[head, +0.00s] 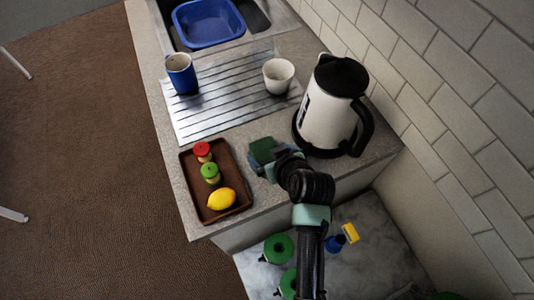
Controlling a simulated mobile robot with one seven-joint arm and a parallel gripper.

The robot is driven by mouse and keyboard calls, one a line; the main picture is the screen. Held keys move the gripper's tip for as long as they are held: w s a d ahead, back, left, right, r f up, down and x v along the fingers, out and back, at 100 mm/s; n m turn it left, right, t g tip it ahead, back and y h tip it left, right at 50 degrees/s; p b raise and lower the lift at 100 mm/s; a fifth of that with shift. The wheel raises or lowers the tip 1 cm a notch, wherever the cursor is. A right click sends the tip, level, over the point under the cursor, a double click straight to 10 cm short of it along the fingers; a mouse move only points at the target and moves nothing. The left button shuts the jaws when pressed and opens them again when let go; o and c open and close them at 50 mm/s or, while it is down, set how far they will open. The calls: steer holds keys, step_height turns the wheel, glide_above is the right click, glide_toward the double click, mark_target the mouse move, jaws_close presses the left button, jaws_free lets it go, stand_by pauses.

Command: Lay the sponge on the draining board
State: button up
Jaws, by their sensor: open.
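A dark green block (262,150), which looks like the sponge, is on the counter between the brown tray and the kettle. My gripper (264,160) is open at its near side, reaching in from the lower right. The gripper hides part of the block, and I cannot tell whether the fingers touch it. The draining board (222,118) is ribbed metal and lies just beyond the block, up and to the left. A blue cup (181,76) and a white cup (278,77) stand on its far part. Its near part is bare.
A white kettle (326,112) with a black lid stands close to the right of my gripper. The brown tray (187,184) holds a lemon and two small objects with red and green tops. A blue basin (207,40) sits in the sink. A tiled wall (450,80) bounds the right.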

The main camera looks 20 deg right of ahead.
mark_target(266, 152)
steer(key=shift+x, duration=1.65)
steer(key=shift+c, duration=0.2)
steer(key=c, duration=1.2)
